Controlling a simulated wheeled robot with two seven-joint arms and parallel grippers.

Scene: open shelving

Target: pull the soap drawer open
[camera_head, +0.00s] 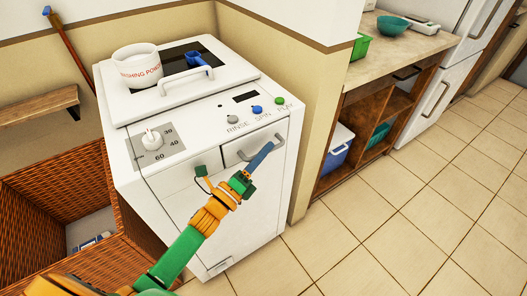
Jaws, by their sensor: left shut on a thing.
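The white washing machine (222,235) stands in the middle of the view. The soap drawer (236,148) is in the upper part of its front, below the Rinse, Spin and Play buttons, with a curved light handle. My left gripper (265,154), on a green and orange arm, reaches up from the lower left. Its blue-grey fingers are shut on the drawer handle. The fingers hide part of the handle and drawer front. I cannot tell whether the drawer stands out from the machine front. My right gripper is not in view.
A washing powder pot (137,67) and blue scoop (197,61) are on top of the machine. A woven basket (45,180) stands at left. A wooden counter with shelves (395,65) stands at right. The tiled floor (400,220) at right is clear.

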